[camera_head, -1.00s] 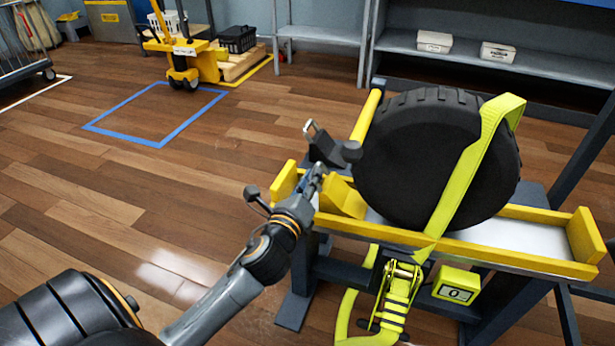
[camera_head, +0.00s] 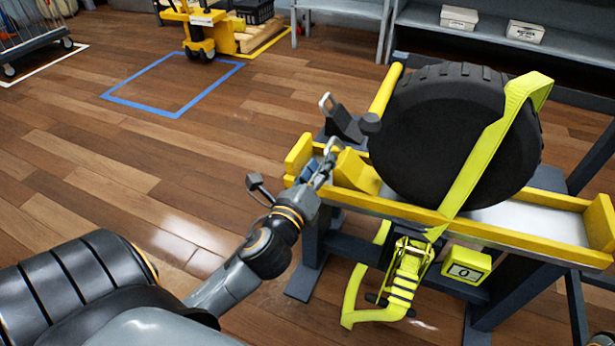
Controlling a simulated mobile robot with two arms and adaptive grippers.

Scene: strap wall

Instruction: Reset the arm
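My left arm comes in from the lower left. Its gripper (camera_head: 326,166) is at the left end of the yellow-edged stand (camera_head: 500,236), close to a yellow block. The fingertips overlap the stand in the picture, so contact and finger opening cannot be told. Nothing is clearly held. A black tire (camera_head: 432,140) stands upright on the stand. A yellow-green strap (camera_head: 487,150) passes over its right part and down to a ratchet (camera_head: 403,277) at the front. The loose strap tail (camera_head: 352,300) hangs to the ratchet's left.
A small yellow box with a display (camera_head: 466,265) is right of the ratchet. A dark grey lever-like part (camera_head: 342,122) stands behind my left gripper. Shelves (camera_head: 470,40) stand behind.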

